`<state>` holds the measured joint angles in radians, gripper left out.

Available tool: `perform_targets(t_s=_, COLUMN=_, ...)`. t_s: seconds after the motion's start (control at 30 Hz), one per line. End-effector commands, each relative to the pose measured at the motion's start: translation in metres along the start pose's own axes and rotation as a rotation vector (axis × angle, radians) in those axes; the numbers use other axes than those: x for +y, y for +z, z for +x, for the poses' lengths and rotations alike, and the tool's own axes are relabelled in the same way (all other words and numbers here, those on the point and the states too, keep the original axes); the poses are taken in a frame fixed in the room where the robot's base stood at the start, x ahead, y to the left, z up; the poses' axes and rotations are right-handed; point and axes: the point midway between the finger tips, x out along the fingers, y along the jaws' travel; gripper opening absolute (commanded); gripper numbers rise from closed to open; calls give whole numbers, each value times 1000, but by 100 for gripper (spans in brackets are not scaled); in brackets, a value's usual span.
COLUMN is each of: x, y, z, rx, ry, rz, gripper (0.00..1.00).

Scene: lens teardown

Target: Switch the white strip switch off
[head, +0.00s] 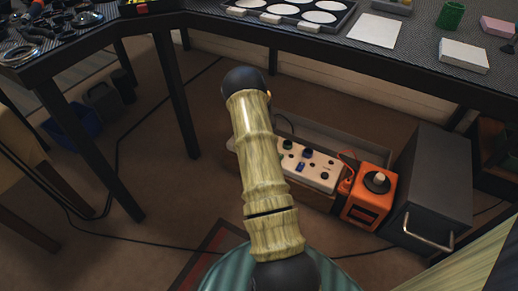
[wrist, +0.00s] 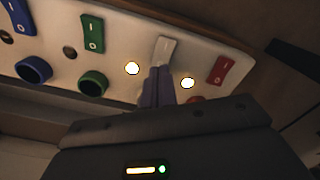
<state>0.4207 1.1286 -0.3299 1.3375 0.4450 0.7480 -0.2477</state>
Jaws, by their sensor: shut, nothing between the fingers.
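The white strip switch (wrist: 168,48) is a pale rocker on the cream panel (wrist: 120,48), between a green rocker and a red rocker in the wrist view. My gripper (wrist: 160,72) is shut and empty. Its dark fingertips are at the lower end of the white switch and partly cover it; I cannot tell whether they touch. The markings on the white switch are not legible. In the head view the panel (head: 322,172) stands low under the table; my arm hides its left end, and my gripper is hidden.
A blue rocker (wrist: 21,12), a green rocker (wrist: 93,31) and a red rocker (wrist: 222,69) share the panel, with blue (wrist: 34,69) and green (wrist: 94,83) round sockets below. An orange box (head: 368,205) and grey cabinet (head: 437,185) stand right of it.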

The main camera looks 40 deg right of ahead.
Motion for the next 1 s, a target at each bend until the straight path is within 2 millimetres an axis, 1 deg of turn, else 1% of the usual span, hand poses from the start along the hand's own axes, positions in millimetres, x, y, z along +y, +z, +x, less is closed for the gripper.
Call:
perform_targets(t_s=0.57, x=0, y=0, z=0, rx=0, ry=0, rz=0, gripper=0)
perform_targets(t_s=1.0, x=0, y=0, z=5, rx=0, ry=0, rz=0, gripper=0)
